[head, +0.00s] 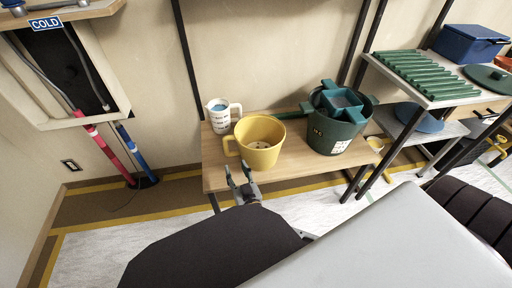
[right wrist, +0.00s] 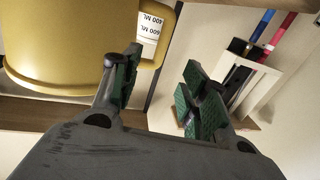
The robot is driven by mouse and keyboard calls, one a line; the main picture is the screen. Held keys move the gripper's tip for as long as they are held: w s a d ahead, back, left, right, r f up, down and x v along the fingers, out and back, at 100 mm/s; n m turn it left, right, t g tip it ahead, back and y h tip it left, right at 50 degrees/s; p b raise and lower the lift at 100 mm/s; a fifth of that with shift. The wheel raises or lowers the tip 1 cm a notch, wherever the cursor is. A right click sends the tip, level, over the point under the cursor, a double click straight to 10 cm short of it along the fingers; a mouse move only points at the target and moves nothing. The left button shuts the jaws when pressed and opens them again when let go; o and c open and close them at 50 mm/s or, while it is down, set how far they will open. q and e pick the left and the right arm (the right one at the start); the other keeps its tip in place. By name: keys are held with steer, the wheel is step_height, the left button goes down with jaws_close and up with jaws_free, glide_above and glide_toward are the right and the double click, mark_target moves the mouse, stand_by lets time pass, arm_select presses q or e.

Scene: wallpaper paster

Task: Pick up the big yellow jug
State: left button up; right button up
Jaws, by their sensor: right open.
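The big yellow jug (head: 260,142) stands upright on a wooden shelf (head: 290,172), its handle on the left side. My right gripper (head: 240,178) is open and empty just in front of and below the jug's handle in the head view. In the right wrist view the yellow jug (right wrist: 65,45) fills the upper left, and its handle (right wrist: 170,45) is near the fingers. The open right gripper (right wrist: 160,85) has its left finger close to the handle; I cannot tell if they touch. My left gripper is not in view.
A white measuring cup (head: 219,118) stands behind and left of the yellow jug. A green bucket (head: 333,130) with a lighter green insert is to its right. A metal rack (head: 430,85) holds green and blue items farther right. Red and blue pipes (head: 112,155) run at the left.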

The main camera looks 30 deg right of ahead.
mark_target(226, 147)
steer(key=shift+w+d, duration=0.2)
steer(key=shift+w, duration=1.95)
steer(key=shift+w+d, duration=0.2)
steer(key=shift+w, duration=1.9)
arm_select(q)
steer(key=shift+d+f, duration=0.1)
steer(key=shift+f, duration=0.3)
arm_select(e)
steer(key=shift+w, duration=0.15)
steer(key=shift+w+b, duration=0.35)
steer(key=shift+w, duration=1.15)
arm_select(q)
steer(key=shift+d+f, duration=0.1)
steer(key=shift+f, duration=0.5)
arm_select(e)
steer(key=shift+w+d, duration=0.15)
steer(key=shift+w, duration=0.85)
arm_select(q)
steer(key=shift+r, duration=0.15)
arm_select(e)
jaws_close()
